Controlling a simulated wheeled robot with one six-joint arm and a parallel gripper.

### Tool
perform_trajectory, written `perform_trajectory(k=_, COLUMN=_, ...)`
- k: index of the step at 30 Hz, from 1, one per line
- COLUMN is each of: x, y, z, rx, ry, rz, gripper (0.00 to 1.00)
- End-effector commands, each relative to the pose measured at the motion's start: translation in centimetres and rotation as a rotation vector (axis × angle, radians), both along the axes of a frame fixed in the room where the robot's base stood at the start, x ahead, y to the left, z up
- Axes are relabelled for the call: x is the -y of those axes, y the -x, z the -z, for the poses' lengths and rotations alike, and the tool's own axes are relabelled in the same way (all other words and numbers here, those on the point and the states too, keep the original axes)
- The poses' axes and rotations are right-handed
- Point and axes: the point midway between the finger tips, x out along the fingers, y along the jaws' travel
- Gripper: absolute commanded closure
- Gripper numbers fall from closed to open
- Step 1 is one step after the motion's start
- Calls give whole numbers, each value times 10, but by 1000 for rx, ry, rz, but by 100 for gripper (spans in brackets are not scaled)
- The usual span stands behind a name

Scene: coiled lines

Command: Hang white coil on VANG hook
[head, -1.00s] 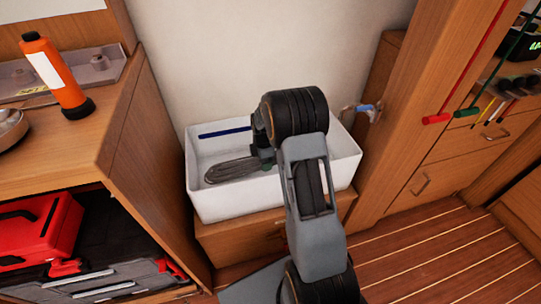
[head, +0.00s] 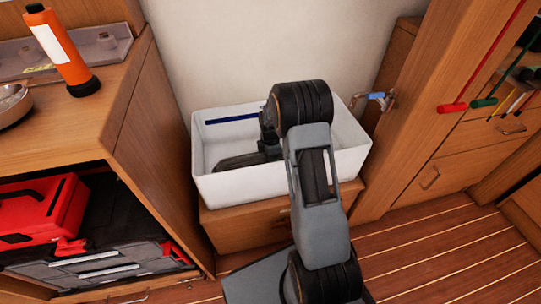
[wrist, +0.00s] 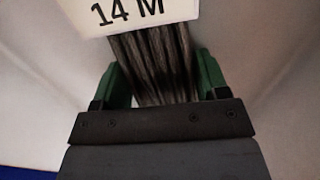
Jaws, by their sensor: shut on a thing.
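My gripper (wrist: 160,85) has its green fingers shut on a coil of line (wrist: 150,55), which fills the space between them. A white tag (wrist: 130,14) reading "14 M" crosses the coil beyond the fingertips. In the head view the coil (head: 240,160) is a dark bundle inside a white bin (head: 240,187), reaching left from the gripper (head: 268,150). My arm hides part of the bin and gripper. I see no hook labelled VANG.
A dark blue strip (head: 231,120) lies along the bin's back wall. A wooden cabinet with an orange flashlight (head: 62,50) stands left. A blue-handled fitting (head: 376,96) and wooden panel stand right. Red (head: 452,107) and green (head: 484,103) rods hang farther right.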

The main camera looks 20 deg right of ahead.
Motion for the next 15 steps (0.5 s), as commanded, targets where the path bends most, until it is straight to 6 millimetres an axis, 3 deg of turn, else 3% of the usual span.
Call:
perform_trajectory(k=9, x=0, y=0, z=0, rx=1, ry=0, rz=0, gripper=7)
perform_trajectory(k=15, x=0, y=0, z=0, rx=1, ry=0, rz=0, gripper=7)
